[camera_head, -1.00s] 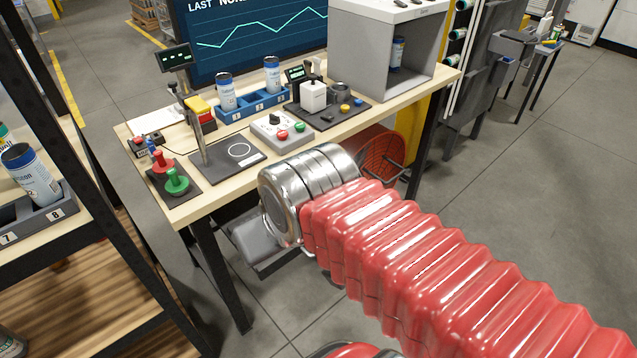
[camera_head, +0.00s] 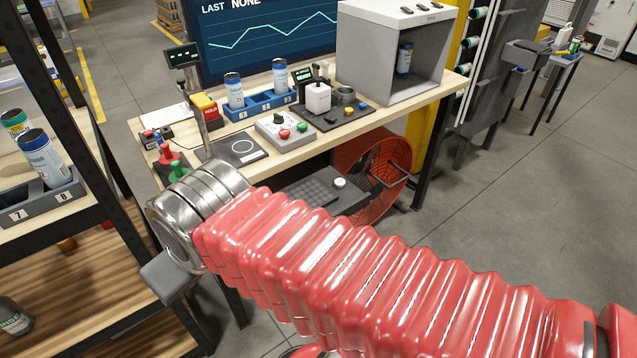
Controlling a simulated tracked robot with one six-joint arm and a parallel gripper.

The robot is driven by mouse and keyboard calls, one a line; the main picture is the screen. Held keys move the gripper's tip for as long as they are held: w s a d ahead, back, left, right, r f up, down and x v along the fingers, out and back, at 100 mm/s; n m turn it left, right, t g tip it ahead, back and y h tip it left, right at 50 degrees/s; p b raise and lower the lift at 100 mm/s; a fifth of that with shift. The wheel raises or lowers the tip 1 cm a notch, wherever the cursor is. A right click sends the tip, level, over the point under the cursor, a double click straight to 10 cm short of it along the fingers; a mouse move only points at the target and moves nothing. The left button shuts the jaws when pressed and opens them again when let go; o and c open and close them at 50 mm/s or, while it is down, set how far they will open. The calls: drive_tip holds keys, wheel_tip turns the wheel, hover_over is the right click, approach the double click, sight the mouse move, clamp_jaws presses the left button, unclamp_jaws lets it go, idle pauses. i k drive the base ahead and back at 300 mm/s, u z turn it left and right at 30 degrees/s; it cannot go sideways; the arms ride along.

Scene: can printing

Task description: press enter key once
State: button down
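A dark keyboard (camera_head: 314,193) lies on a low grey tray (camera_head: 365,199) under the workbench, partly hidden behind my red-sleeved arm. Its keys are too small to tell the enter key apart. My gripper (camera_head: 168,277) is at the lower left, below the silver wrist, left of the keyboard and in front of the bench's left end. Only a grey block of it shows; its fingers cannot be made out.
A white round object (camera_head: 340,183) sits right of the keyboard. The workbench (camera_head: 310,140) carries a control box (camera_head: 286,131), a blue can rack (camera_head: 262,105) and a grey booth (camera_head: 372,60). A shelf (camera_head: 75,205) with cans is close on the left.

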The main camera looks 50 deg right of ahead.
sight(340, 182)
drive_tip(key=u, duration=1.05)
drive_tip(key=k, duration=0.75)
drive_tip(key=z, duration=1.55)
drive_tip(key=i, duration=0.9)
drive_tip(key=z, duration=0.05)
